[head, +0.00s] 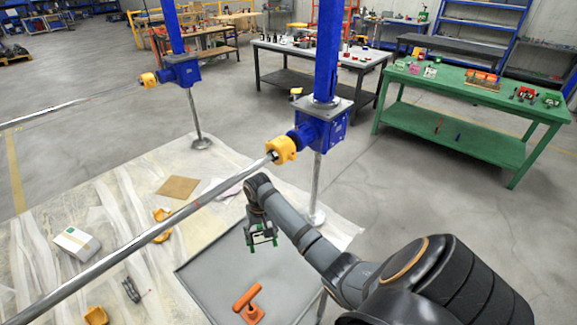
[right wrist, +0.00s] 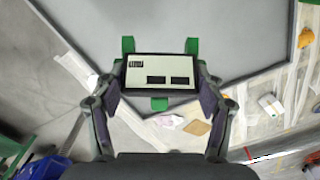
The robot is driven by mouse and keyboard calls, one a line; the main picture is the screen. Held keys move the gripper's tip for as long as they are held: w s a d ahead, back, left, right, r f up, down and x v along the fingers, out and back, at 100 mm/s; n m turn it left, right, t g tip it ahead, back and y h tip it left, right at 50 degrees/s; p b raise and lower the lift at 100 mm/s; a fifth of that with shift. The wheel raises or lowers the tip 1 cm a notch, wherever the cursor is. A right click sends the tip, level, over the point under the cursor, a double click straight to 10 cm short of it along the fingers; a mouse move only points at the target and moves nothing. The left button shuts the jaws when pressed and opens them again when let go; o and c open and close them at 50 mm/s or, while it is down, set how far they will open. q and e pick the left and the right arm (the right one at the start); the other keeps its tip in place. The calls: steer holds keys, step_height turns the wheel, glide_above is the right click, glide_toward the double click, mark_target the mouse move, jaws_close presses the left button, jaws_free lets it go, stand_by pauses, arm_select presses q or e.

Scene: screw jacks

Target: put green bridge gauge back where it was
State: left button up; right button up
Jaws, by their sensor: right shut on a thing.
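The green bridge gauge (right wrist: 148,66) has green feet at its corners and a dark-framed pale face with black markings. In the right wrist view it sits between the two fingers of my right gripper (right wrist: 158,84), which is shut on it. In the head view my right gripper (head: 262,228) hangs above the far part of the grey tabletop (head: 205,272), with the gauge's green parts (head: 262,241) at its tip. The gauge looks clear of the surface. My left gripper is not in view.
An orange-red handled tool (head: 248,305) lies on the grey tabletop. A green workbench (head: 455,145) with small items stands at right. Plastic sheeting (head: 60,210) covers the floor at left.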

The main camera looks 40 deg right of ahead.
steer(key=s+d+n, duration=0.4)
steer(key=s+n, duration=0.2)
steer(key=s, duration=0.3)
step_height(320, 180, down, 11)
steer(key=shift+d+r, duration=0.15)
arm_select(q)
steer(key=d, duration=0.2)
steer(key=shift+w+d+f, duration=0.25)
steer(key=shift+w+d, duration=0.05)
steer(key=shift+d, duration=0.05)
arm_select(e)
steer(key=o, duration=1.6)
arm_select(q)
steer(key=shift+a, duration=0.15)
